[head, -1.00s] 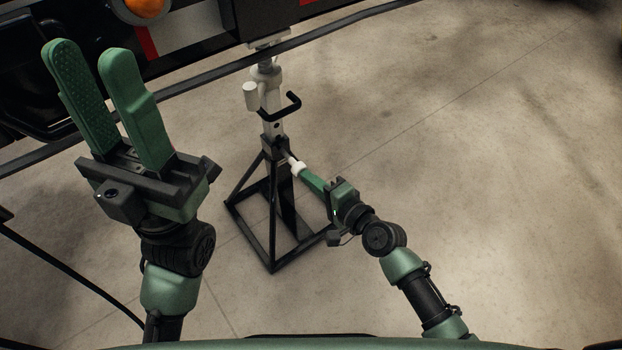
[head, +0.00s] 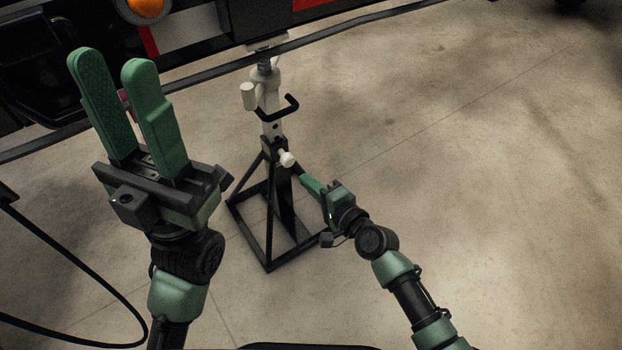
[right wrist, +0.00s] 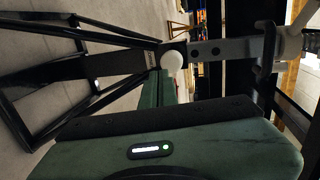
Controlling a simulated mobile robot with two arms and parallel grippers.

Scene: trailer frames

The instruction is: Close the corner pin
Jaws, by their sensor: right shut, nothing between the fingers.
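The corner pin (head: 287,158) is a short pin with a round white knob, low on the white post where it enters the black stand (head: 270,208). Its white knob also shows in the right wrist view (right wrist: 172,61). My right gripper (head: 302,178) is shut and empty, its fingertips just below and right of the knob. In the head view a small gap shows between them. In the right wrist view the shut fingers (right wrist: 159,80) point toward the knob. My left gripper (head: 109,59) is raised at the left, open and empty, far from the pin.
The white jack post (head: 271,128) with a black crank handle (head: 291,107) rises above the stand to the trailer (head: 210,28). A dark strip (head: 330,33) crosses in front of the trailer. The concrete floor to the right is clear.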

